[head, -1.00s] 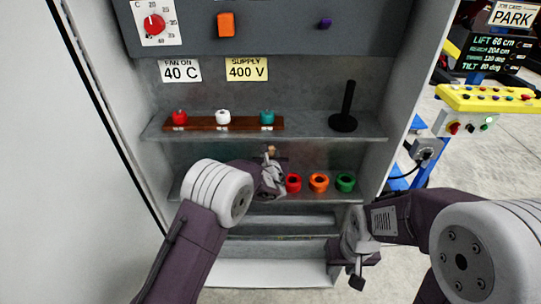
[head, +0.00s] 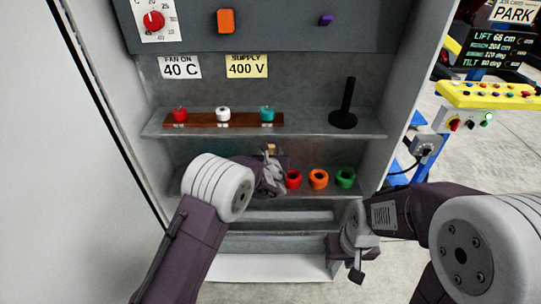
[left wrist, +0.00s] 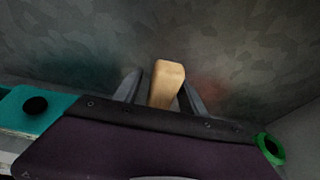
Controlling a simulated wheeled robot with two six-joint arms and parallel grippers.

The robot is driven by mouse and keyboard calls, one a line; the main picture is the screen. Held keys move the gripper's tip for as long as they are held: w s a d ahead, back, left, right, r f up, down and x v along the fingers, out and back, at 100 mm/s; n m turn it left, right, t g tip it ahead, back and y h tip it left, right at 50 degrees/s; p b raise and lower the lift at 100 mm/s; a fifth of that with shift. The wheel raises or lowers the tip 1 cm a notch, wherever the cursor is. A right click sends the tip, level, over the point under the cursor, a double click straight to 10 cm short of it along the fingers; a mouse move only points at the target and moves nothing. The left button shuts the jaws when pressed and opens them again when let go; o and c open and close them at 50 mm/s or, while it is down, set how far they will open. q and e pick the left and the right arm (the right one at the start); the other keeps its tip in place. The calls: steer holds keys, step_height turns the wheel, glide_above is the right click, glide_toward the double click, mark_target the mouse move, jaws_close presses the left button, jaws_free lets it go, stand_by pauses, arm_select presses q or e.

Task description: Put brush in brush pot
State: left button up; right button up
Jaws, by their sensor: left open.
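A tan wooden piece, apparently the brush handle (left wrist: 166,84), stands between the fingers of my left gripper (left wrist: 160,92) in the left wrist view. The fingers are apart on either side of it, with no clear contact. In the head view its small tan tip (head: 271,148) shows above my left gripper (head: 273,172), at the lower shelf. The brush's lower part is hidden. A teal block with a dark round hole (left wrist: 36,104) is at the left of the wrist view; I cannot tell whether it is the brush pot. My right gripper (head: 357,268) hangs low at right; its opening is unclear.
Red (head: 293,179), orange (head: 318,179) and green (head: 345,177) rings sit on the lower shelf, right of my left gripper. The upper shelf (head: 310,126) holds a brown rack (head: 195,125) with three knobbed items and a black post (head: 346,100). Cabinet walls stand on both sides.

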arm_select(q)
steer(key=b+v, duration=0.1)
steer(key=v, duration=0.7)
steer(key=shift+s+b, duration=0.2)
steer(key=shift+b, duration=0.15)
steer(key=shift+r, duration=0.15)
steer(key=s+a+f+n+g+y, duration=0.35)
steer(key=s+a+n, duration=0.35)
steer(key=a+n, duration=0.25)
steer(key=s+a+f+n+g+y, duration=0.2)
steer(key=s+a+f+n+g, duration=0.25)
steer(key=s+a+n, duration=0.5)
steer(key=s+d+f+n+g+h, duration=0.1)
steer(key=s+n+g+h, duration=0.3)
steer(key=s+n, duration=0.8)
steer(key=f+n+h, duration=0.1)
steer(key=n, duration=0.4)
steer(key=shift+s+f+g+h, duration=0.2)
steer(key=shift+s+g+h, duration=0.05)
steer(key=shift+g+h, duration=0.15)
